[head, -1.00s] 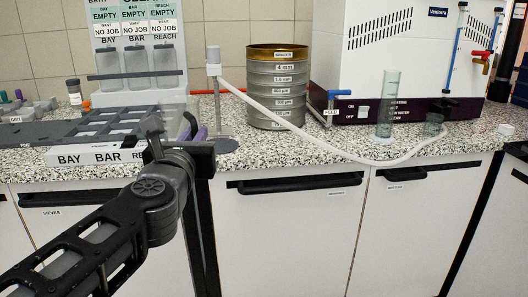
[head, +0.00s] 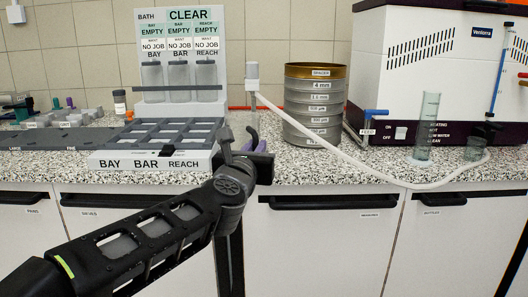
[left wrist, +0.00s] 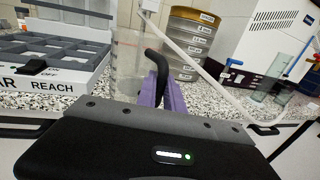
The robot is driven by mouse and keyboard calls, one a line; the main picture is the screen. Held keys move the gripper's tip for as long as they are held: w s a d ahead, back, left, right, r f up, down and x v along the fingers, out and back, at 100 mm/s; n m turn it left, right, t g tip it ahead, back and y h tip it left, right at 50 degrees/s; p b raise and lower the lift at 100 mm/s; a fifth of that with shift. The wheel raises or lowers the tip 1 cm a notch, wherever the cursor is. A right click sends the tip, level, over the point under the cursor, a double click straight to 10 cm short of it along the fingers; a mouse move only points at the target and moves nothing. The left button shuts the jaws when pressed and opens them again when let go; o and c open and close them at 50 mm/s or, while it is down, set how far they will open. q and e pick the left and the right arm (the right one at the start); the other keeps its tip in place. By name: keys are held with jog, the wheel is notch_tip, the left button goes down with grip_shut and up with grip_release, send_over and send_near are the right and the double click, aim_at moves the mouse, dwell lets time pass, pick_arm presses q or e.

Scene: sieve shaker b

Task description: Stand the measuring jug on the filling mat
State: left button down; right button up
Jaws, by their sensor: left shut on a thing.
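The measuring jug looks like the clear vessel (left wrist: 128,68) with a black curved handle (left wrist: 156,64) in the left wrist view. My left gripper (head: 250,142), with purple fingers, is shut on the jug at its handle. In the head view the gripper is above the front of the worktop, in front of the hose stand, and the arm hides most of the jug. I cannot tell the jug's height above the worktop. The filling mat cannot be made out; the area around the stand's foot is covered by my gripper. My right gripper is not in view.
The hose stand (head: 252,82) is just behind my gripper, its white hose (head: 340,155) running right. A sieve stack (head: 314,108) stands right of it. A grey tray (head: 150,160) is to the left. A glass cylinder (head: 428,125) and white machine (head: 440,60) stand right.

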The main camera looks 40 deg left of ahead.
pick_arm(q)
jog(key=x, duration=1)
jog(key=f, duration=0.1)
jog(key=f+b, duration=0.1)
jog(key=w+f+b, duration=0.1)
jog(key=shift+a+f, duration=0.15)
jog(key=shift+a, duration=0.15)
jog(key=shift+f, duration=0.2)
jog(key=shift+r, duration=0.1)
